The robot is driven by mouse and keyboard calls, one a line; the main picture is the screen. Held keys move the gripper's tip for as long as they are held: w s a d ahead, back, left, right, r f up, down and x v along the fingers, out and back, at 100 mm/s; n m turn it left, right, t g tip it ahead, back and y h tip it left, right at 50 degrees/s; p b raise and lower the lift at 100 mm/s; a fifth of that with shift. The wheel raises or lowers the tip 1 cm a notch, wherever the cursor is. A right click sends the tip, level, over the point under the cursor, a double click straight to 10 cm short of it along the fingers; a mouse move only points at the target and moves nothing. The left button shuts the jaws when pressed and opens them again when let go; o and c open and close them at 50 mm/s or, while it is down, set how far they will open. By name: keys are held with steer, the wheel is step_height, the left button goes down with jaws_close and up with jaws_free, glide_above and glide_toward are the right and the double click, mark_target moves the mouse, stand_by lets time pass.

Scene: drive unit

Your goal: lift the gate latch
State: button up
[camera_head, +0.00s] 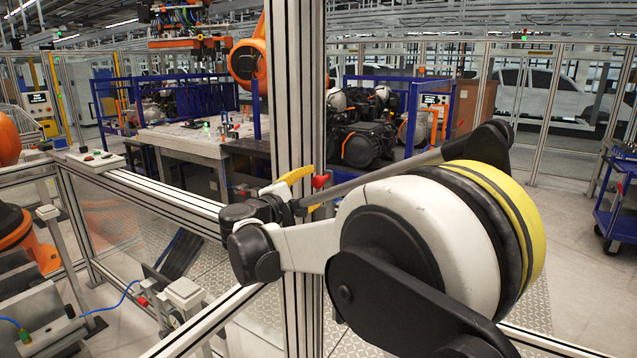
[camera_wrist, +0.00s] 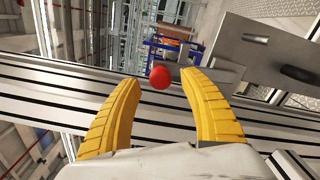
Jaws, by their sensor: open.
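The latch shows as a round red knob (camera_wrist: 160,77) in the wrist view, and as a small red piece (camera_head: 320,181) by the aluminium post in the head view. My gripper (camera_wrist: 160,80) has two yellow fingers spread apart, and the knob appears between their tips without visible contact. In the head view my gripper (camera_head: 310,190) reaches to the post, one yellow finger above and the other partly hidden lower down. The rest of the latch is hard to make out.
An upright aluminium post (camera_head: 294,95) stands close by my gripper. A horizontal rail (camera_head: 150,195) runs left from it, with a small panel (camera_head: 95,158) on top. The wrist view shows a grey plate (camera_wrist: 235,50) with a dark handle (camera_wrist: 300,75) at right.

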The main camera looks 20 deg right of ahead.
steer(key=v, duration=0.8)
steer(key=shift+s+a, duration=0.25)
steer(key=shift+a, duration=0.05)
steer(key=s+d+f+m+g+y+b, duration=0.35)
steer(key=s+d+f+y, duration=0.35)
steer(key=s+f, duration=0.55)
steer(key=s+a+f+m+y+b, duration=0.2)
steer(key=s+a+f+m+y, duration=0.1)
steer(key=s+f, duration=0.4)
steer(key=s+a+f+m+y+b, duration=0.2)
steer(key=s+a+f+m+y, duration=0.2)
steer(key=s, duration=0.8)
step_height(320, 180, down, 3)
steer(key=shift+s+r+m+b, duration=0.15)
steer(key=shift+m+b, duration=0.25)
steer(key=shift+m, duration=0.45)
